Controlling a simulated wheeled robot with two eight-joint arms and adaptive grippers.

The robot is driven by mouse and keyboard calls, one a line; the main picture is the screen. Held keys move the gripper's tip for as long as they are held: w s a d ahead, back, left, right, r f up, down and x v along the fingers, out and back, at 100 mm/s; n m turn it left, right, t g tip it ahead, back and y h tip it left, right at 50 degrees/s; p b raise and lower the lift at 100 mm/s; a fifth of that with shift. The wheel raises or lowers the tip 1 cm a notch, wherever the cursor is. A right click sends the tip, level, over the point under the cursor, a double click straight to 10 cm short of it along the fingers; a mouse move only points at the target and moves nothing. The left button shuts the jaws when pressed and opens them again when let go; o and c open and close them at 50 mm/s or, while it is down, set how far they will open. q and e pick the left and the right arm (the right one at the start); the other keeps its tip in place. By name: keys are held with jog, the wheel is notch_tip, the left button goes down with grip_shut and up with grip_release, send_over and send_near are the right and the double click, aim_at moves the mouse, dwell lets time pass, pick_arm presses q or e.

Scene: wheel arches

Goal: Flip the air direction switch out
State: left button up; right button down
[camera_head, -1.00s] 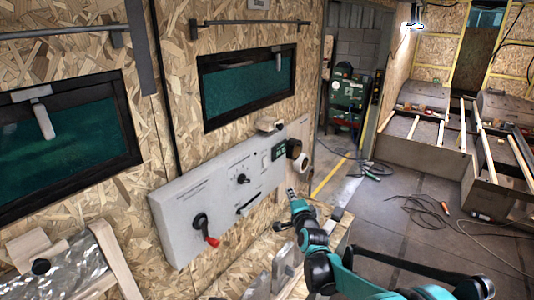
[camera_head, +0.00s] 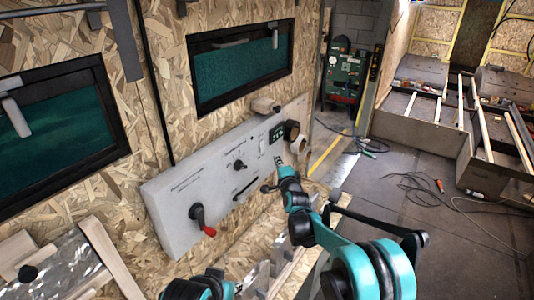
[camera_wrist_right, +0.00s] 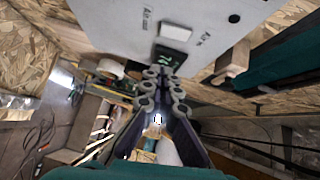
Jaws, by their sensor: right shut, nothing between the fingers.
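The grey control panel (camera_head: 225,185) is on the wood-chip wall. It bears a black lever with a red tip (camera_head: 203,220), a small black knob (camera_head: 239,165) and a slim black slider (camera_head: 244,189). My left gripper's fingers are out of view.
Two dark-framed windows (camera_head: 240,62) are above. A wooden ledge (camera_head: 300,225) lies below the right arm. Open floor (camera_head: 390,210) is to the right.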

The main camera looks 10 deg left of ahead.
aim_at(264, 150)
jog(key=w+a+f+p, duration=0.1)
jog(key=w+a, duration=0.4)
jog(key=shift+w+a, duration=0.25)
jog(key=shift+w, duration=0.15)
jog(key=shift+w+a+f+b, duration=0.1)
jog(key=shift+a+f+b, duration=0.15)
jog(key=shift+b, duration=0.3)
